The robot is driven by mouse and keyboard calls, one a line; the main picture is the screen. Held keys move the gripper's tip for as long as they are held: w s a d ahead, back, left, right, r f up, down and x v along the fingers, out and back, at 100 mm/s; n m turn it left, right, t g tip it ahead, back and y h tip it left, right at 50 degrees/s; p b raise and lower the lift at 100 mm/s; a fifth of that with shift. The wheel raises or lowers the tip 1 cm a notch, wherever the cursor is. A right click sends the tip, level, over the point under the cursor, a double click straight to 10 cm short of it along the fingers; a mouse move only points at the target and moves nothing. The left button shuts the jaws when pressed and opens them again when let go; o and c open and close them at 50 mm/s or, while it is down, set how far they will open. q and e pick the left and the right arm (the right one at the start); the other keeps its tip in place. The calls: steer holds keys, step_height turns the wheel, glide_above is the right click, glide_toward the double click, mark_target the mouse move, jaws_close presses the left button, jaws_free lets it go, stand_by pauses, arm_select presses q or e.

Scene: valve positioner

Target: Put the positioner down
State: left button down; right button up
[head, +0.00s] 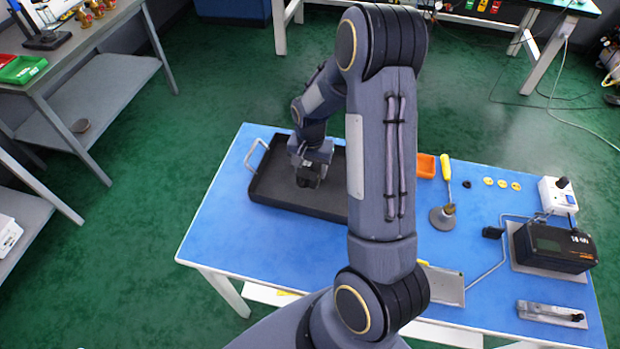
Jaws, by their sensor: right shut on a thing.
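My right gripper (311,165) reaches down over the black tray (268,190) at the left of the blue table. It is shut on a small dark thing, the positioner (308,180), which is mostly hidden by the gripper. The positioner is over the tray's floor; I cannot tell whether it touches it. My right arm hides the tray's right part. My left gripper is not in view.
Right of my arm on the blue table (225,225) are an orange bin (427,166), a yellow-handled tool (446,170), a black box with a display (552,246), a white switch box (558,194) and a metal bracket (551,314). The table's front left is clear.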

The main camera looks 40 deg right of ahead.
steer(key=shift+w+d+f, duration=0.15)
steer(key=shift+w+f, duration=0.1)
steer(key=shift+f, duration=0.15)
steer(key=f+b, duration=0.3)
steer(key=shift+w+d+f, duration=0.1)
steer(key=shift+w+f, duration=0.1)
steer(key=shift+f, duration=0.05)
steer(key=shift+r, duration=0.1)
steer(key=o, duration=1)
steer(key=shift+f, duration=0.25)
steer(key=shift+c, duration=0.2)
steer(key=o, duration=0.4)
steer(key=shift+r, duration=0.1)
steer(key=shift+o, duration=0.2)
